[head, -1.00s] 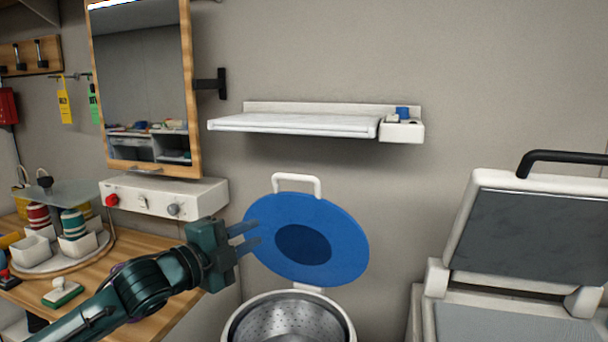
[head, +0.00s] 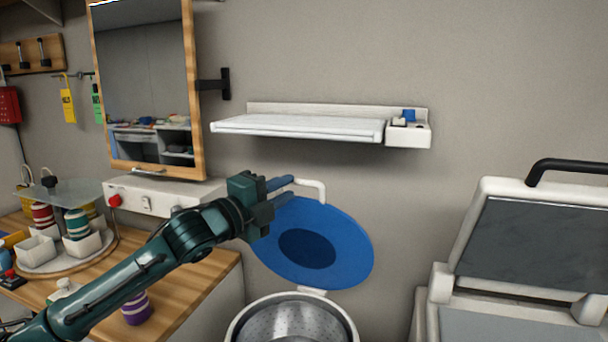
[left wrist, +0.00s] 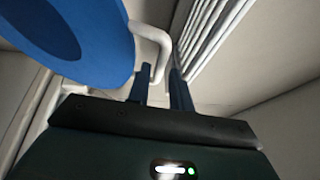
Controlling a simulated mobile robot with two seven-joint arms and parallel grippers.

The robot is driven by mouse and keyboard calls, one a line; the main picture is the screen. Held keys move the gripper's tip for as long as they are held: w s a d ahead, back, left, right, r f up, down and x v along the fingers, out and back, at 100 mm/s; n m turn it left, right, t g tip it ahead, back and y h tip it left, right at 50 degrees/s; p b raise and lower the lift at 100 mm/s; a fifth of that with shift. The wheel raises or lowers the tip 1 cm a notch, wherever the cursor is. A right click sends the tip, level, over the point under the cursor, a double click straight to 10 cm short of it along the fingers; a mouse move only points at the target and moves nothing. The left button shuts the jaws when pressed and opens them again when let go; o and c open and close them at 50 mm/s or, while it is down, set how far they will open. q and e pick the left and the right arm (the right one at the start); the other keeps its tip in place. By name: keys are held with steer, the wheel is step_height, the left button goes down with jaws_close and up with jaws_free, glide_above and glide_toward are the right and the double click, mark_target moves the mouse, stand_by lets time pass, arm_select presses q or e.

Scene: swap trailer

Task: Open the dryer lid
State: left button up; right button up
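The dryer lid (head: 345,245) is a blue disc with a darker round centre. It stands raised, hinged at the back of the round dryer with its perforated metal drum (head: 290,322). Its white loop handle (head: 318,188) is at the top. My left gripper (head: 287,190) is at the upper left of the lid, beside the handle. In the left wrist view the two fingers (left wrist: 160,90) are apart, with the handle (left wrist: 155,45) just beyond and near the left finger; I cannot tell whether they touch. The lid (left wrist: 75,35) fills the upper left there. My right gripper is not in view.
A white wall shelf (head: 300,126) hangs above the dryer. A press with a raised lid (head: 535,240) stands at the right. A wooden counter (head: 190,265) with cups and spools is at the left, under a mirror cabinet (head: 145,80).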

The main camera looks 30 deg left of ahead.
mark_target(296, 182)
arm_select(q)
steer(key=w, duration=0.1)
steer(key=w+p, duration=0.1)
steer(key=w, duration=0.2)
steer(key=shift+w+d+r+p, duration=0.3)
steer(key=shift+w+d+r, duration=0.05)
steer(key=shift+d+r, duration=0.05)
steer(key=shift+w+d+f, duration=0.1)
steer(key=shift+w+d, duration=0.1)
steer(key=shift+w, duration=0.6)
steer(key=shift+c, duration=0.5)
jaws_close()
